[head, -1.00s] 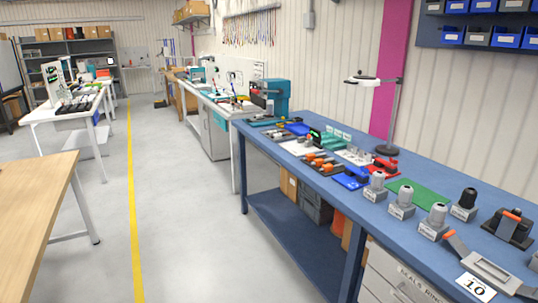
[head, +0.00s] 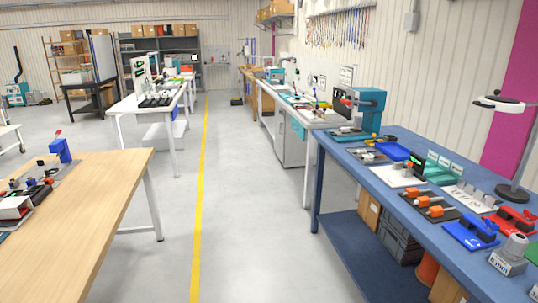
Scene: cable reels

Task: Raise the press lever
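No lever can be made out for certain. A teal machine (head: 372,108) with a dark front stands at the far end of the blue bench (head: 350,158) on the right; it may be a press, and its details are too small to tell. A small blue upright device (head: 61,150) with a red tip stands on the wooden table (head: 105,205) at the left; it may also be a press. Neither of my grippers shows in the head view.
Trays and fixtures, including orange-handled parts (head: 430,207) and a blue clamp (head: 475,232), cover the blue bench. A lamp (head: 510,150) stands at its back. The grey floor (head: 245,225) with a yellow line (head: 198,200) is clear between bench and table.

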